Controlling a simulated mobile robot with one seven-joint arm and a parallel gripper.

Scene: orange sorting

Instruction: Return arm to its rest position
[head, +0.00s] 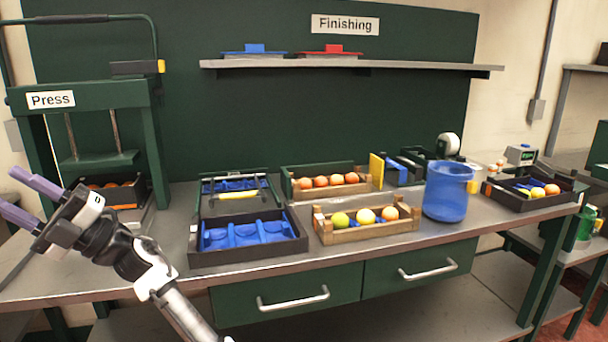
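My gripper (22,195) is at the left of the head view, raised in front of the press end of the bench. Its two purple fingers point left and stand apart, with nothing between them. My arm runs from it down to the bottom edge of the picture. The gripper touches no object that I can see.
The metal workbench (130,275) carries a black tray with blue compartments (250,262), wooden crates of oranges (372,236) and a blue bucket (447,192). The green press (85,95) stands behind my gripper. A dark tray of fruit (520,205) is at the right.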

